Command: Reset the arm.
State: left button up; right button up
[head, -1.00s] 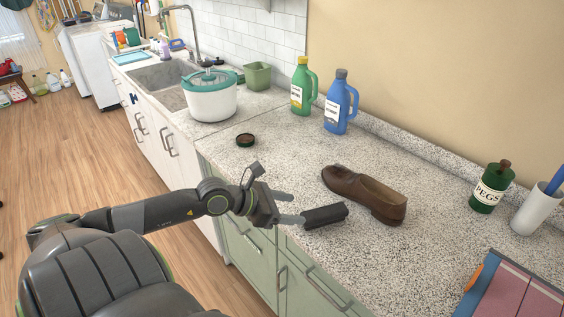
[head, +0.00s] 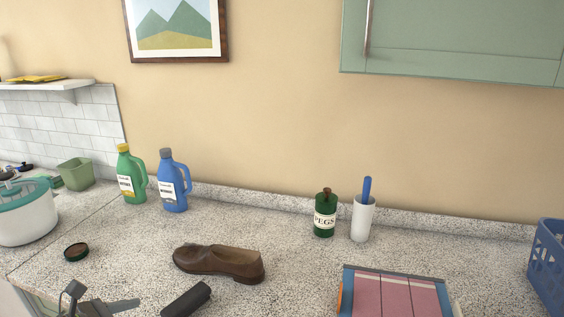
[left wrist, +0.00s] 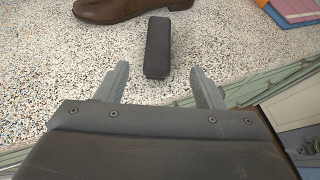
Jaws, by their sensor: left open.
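My left gripper (head: 108,306) shows at the bottom left edge of the head view, low by the front of the counter. In the left wrist view its two fingers (left wrist: 160,84) are spread apart and empty. A black oblong block (left wrist: 158,48), perhaps a brush, lies on the speckled counter just beyond the fingertips; it also shows in the head view (head: 187,299). A brown shoe (head: 218,262) lies behind the block, apart from it, and part of it shows in the wrist view (left wrist: 110,8). My right gripper is not in view.
Several items stand on the counter (head: 120,245): a green bottle (head: 131,176), a blue bottle (head: 173,183), a PEGS jar (head: 325,214), a white cup (head: 362,218), a white pot (head: 27,217) and an open dark tin (head: 76,251). A pink panel (head: 395,297) and blue basket (head: 549,265) are right.

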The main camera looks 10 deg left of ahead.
pick_arm(q)
notch_tip(320, 180, up, 8)
jog(key=s+f+n+t+y, duration=0.15)
jog(key=n+t+y, duration=0.6)
jog(key=n, duration=1.15)
jog(key=s+a+f+n+g+y, duration=0.45)
jog(key=n+y, duration=0.25)
jog(key=n, duration=0.7)
jog(key=s+d+f+n+g+h, duration=0.7)
jog(key=s+d+f+n+g, duration=0.3)
jog(key=s+d+f, duration=0.5)
jog(key=a+f+m+g, duration=0.1)
jog(key=a+f, duration=0.1)
jog(key=f, duration=1.1)
jog(key=a+f+g, duration=0.1)
jog(key=a+f, duration=0.1)
jog(key=f, duration=1)
jog(key=s+d+f, duration=0.1)
jog(key=s+f, duration=1.3)
jog(key=f, duration=0.1)
jog(key=shift+f+g+h, duration=0.3)
jog(key=shift+g+h, duration=0.1)
jog(key=shift+h, duration=0.05)
